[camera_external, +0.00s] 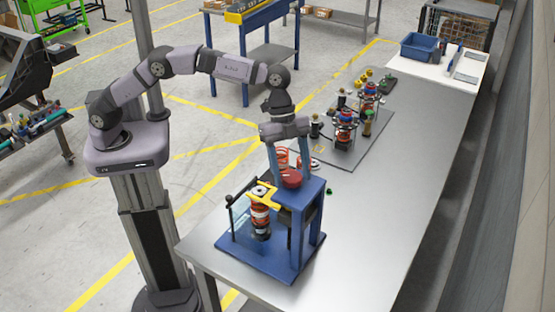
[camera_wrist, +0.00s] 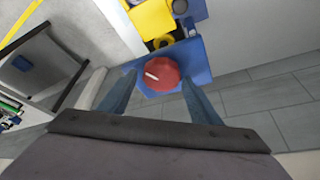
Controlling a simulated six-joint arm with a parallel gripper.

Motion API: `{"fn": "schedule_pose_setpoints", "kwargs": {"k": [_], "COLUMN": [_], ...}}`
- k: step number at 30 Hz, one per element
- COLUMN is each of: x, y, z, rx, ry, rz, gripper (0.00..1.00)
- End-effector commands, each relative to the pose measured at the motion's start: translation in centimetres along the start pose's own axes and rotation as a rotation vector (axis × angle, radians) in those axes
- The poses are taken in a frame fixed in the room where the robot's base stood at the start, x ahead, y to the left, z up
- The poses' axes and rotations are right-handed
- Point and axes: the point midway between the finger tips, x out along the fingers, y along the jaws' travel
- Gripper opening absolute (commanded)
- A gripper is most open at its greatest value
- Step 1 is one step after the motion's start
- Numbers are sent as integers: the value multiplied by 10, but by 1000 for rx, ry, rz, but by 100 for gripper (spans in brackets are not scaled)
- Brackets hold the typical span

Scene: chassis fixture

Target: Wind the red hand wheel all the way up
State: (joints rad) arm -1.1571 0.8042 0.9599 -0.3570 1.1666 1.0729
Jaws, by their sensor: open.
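The red hand wheel (camera_external: 291,178) sits on top of the blue chassis fixture (camera_external: 309,193) near the front of the metal table. In the wrist view the wheel (camera_wrist: 160,74) is a red disc with a pale mark on its face. My gripper (camera_external: 289,172) is above the fixture with its two blue-grey fingers pointing down, one on either side of the wheel. In the wrist view the fingers (camera_wrist: 160,88) are apart with the wheel between their tips. I cannot tell whether either finger touches the wheel. A red and white cylinder part (camera_external: 261,222) stands in the fixture under a yellow bracket (camera_external: 263,193).
A grey plate (camera_external: 378,150) with several shock-like assemblies lies further back on the table. A blue bin (camera_external: 417,46) stands at the far end. The right side of the table (camera_external: 385,230) is clear. A dark rod (camera_external: 231,215) stands at the fixture's left.

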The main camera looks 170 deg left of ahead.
Motion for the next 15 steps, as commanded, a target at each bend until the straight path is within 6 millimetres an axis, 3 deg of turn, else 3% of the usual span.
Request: {"fn": "schedule_pose_setpoints", "kwargs": {"k": [2, 6, 15], "x": [-7, 0, 0], "y": [-1, -1, 0], "z": [-2, 0, 0], "rx": [72, 206, 308], "ry": [-2, -1, 0], "rz": [34, 88, 128], "gripper": [58, 58, 58]}}
